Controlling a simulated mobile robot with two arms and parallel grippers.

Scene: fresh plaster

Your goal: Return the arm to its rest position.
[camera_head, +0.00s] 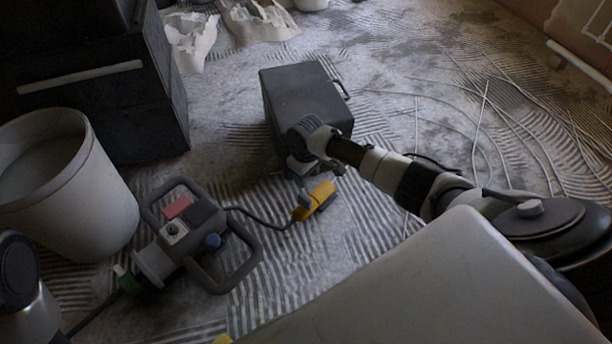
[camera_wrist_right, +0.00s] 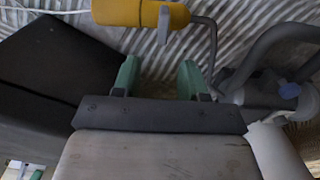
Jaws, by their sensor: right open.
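My right arm comes in from the right in the head view, and its gripper (camera_head: 300,172) hangs near the front of a dark grey box. In the right wrist view its two green fingers (camera_wrist_right: 157,76) stand apart with nothing between them. A yellow cylindrical piece (camera_head: 316,199) on a black cable lies on the floor just below the gripper in the head view. The yellow piece also shows beyond the fingers in the right wrist view (camera_wrist_right: 140,13); they appear apart from it. My left gripper is not seen.
The dark box (camera_head: 305,93) stands close behind the gripper. A grey mixer with a looped handle (camera_head: 190,235) lies left of it. A pale bucket (camera_head: 90,190) and stacked dark cases (camera_head: 110,100) stand at left. Combed floor at right holds thin loose strands.

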